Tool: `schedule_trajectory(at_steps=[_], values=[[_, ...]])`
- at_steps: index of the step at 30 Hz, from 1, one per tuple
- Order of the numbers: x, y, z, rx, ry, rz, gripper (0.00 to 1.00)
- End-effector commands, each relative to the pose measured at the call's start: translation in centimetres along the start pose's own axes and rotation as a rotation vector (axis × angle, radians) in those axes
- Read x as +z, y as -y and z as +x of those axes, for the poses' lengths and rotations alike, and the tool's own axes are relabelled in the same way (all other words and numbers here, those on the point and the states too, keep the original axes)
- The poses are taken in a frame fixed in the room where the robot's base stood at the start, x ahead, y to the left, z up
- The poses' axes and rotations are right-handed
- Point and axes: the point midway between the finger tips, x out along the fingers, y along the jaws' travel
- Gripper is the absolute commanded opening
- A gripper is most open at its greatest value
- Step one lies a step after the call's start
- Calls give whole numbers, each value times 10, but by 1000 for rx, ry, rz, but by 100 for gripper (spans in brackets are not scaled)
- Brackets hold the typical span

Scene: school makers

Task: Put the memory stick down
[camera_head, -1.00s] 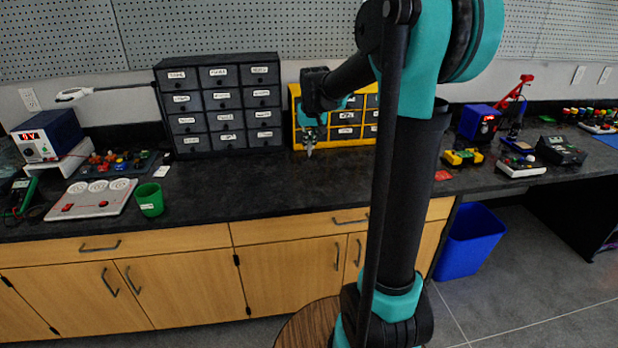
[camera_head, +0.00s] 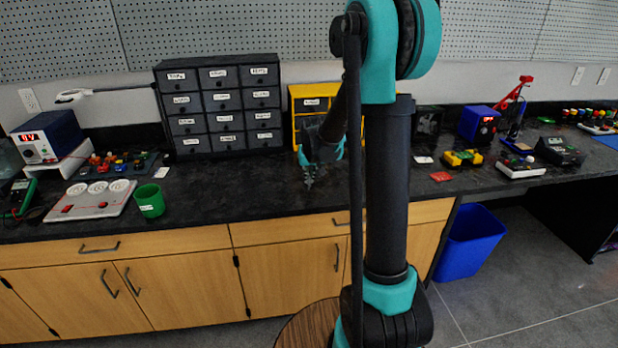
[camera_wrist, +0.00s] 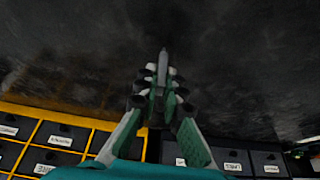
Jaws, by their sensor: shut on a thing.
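My gripper (camera_head: 309,178) points down over the dark counter, in front of the yellow drawer cabinet. In the wrist view its fingers (camera_wrist: 163,82) are closed around a thin grey piece, the memory stick (camera_wrist: 163,60), whose narrow end sticks out past the fingertips. Most of the stick is hidden between the fingers. In the head view it is too small to make out clearly. I cannot tell whether its tip touches the counter (camera_head: 240,190).
A grey drawer cabinet (camera_head: 219,105) and a yellow one (camera_head: 296,110) stand at the back. A green cup (camera_head: 150,200) and a white board with three round dials (camera_head: 95,200) are at the left. A red flat piece (camera_head: 441,176) lies at the right. Counter around my gripper is clear.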

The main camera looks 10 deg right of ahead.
Motion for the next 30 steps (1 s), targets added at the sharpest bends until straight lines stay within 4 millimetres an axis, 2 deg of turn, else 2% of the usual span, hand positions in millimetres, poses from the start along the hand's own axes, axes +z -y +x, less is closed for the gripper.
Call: schedule_trajectory(at_steps=[8,9,13,23,26,30], values=[[1,0,3,0,0,0,0],[1,0,2,0,0,0,12],[1,0,2,0,0,0,28],[0,0,0,0,0,0,28],[0,0,-6,0,0,0,28],[0,0,-24,0,0,0,28]])
